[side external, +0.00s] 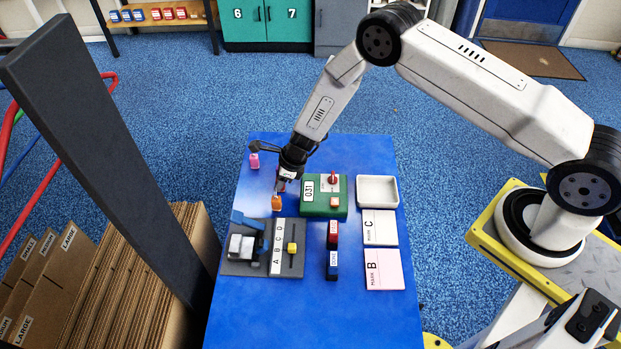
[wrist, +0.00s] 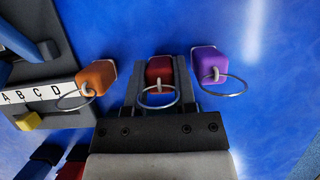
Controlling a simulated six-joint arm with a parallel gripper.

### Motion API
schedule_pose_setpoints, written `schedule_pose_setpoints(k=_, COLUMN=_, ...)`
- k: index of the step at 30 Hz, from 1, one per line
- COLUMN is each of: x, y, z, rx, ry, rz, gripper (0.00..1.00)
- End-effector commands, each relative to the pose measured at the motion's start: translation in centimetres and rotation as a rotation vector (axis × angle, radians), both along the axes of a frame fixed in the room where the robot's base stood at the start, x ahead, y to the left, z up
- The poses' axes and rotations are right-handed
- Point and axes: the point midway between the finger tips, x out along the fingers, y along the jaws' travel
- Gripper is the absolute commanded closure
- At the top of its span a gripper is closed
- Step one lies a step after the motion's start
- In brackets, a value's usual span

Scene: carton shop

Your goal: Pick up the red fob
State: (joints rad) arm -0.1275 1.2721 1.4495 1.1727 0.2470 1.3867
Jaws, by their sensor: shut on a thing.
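The red fob (wrist: 160,72), with a metal ring, sits between the fingers of my gripper (wrist: 158,85) in the wrist view. My gripper is shut on it. In the side view my gripper (side external: 281,186) is low over the blue table, and its fingers mostly hide the red fob. I cannot tell whether the fob touches the table. An orange fob (wrist: 96,77) is to its left in the wrist view and a purple fob (wrist: 210,65) is close to its right. The side view also shows the orange fob (side external: 277,203) and the purple fob (side external: 254,161), apart from my gripper.
A green box (side external: 312,209) marked 031 and a pale tray (side external: 377,179) stand to the right. A grey fixture with an A-D strip (side external: 278,250) is nearer the camera. Cards C (side external: 380,216) and B (side external: 384,265) lie at right. The front of the blue table (side external: 300,320) is clear.

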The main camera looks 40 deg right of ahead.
Motion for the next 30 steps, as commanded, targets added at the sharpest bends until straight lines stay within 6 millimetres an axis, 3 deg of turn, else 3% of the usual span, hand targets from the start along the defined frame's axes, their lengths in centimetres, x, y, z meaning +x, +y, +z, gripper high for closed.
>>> schedule_pose_setpoints(k=8, x=0.0, y=0.0, z=0.5, rx=0.000, ry=0.000, rz=0.001, gripper=1.00)
schedule_pose_setpoints(k=17, x=0.0, y=0.0, z=3.2, rx=0.000, ry=-0.003, rz=0.001, gripper=1.00)
schedule_pose_setpoints(k=30, x=-4.2, y=-0.7, z=8.3, rx=0.001, ry=-0.002, rz=-0.001, gripper=1.00)
